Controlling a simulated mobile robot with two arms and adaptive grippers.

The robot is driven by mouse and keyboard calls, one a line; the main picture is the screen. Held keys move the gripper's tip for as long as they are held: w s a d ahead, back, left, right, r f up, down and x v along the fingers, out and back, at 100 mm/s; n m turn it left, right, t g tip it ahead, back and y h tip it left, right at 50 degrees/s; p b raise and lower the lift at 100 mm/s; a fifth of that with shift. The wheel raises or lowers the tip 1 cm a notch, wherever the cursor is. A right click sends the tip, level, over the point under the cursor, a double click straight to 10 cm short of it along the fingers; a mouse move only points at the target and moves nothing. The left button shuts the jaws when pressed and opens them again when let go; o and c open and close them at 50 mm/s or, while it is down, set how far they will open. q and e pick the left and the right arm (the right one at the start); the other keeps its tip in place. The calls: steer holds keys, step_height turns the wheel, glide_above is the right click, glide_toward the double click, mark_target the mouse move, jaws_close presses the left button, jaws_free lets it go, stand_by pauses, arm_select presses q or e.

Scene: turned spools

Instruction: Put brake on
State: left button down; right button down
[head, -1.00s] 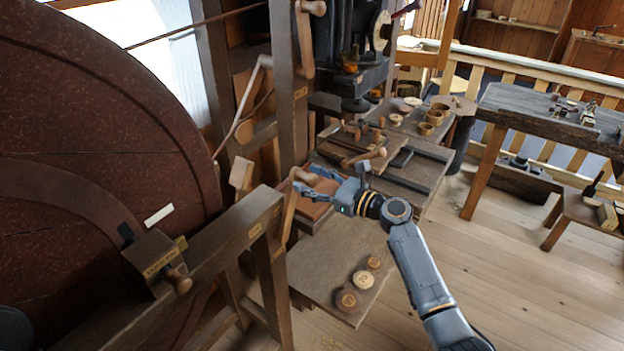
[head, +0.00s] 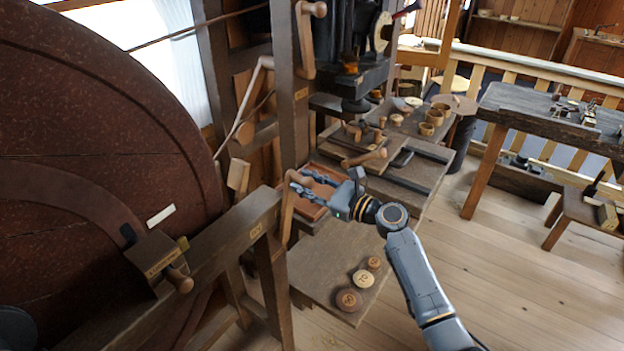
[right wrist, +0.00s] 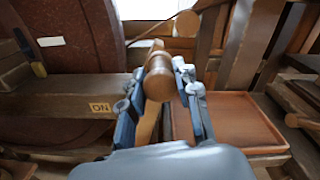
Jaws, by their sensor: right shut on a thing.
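A wooden lever with a turned handle stands at the end of a dark beam (head: 235,240) beside the large brown wheel (head: 90,110). Its lever arm (head: 287,218) hangs down past the beam's end in the head view. My right gripper (head: 297,184) is shut on the handle, with its fingers partly hiding it. In the right wrist view the round wooden handle (right wrist: 159,76) sits between the fingers of the right gripper (right wrist: 162,88). A small ON label (right wrist: 101,108) is on the beam to the left of the handle. My left gripper is not in view.
A reddish tray (head: 322,190) lies just behind the right gripper. A low board (head: 325,265) with several round wooden discs is below my right arm. A labelled block with a peg (head: 160,262) sits at the wheel's lower right. The wooden floor (head: 510,280) at right is clear.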

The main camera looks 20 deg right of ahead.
steer(key=s+a+n, duration=0.5)
steer(key=s+a, duration=0.1)
steer(key=a, duration=0.1)
steer(key=shift+a+f+n, duration=0.2)
steer(key=shift+a+n, duration=0.1)
steer(key=shift+n, duration=0.1)
steer(key=c, duration=1.1)
jaws_free()
steer(key=shift+o, duration=0.7)
steer(key=shift+a, duration=0.1)
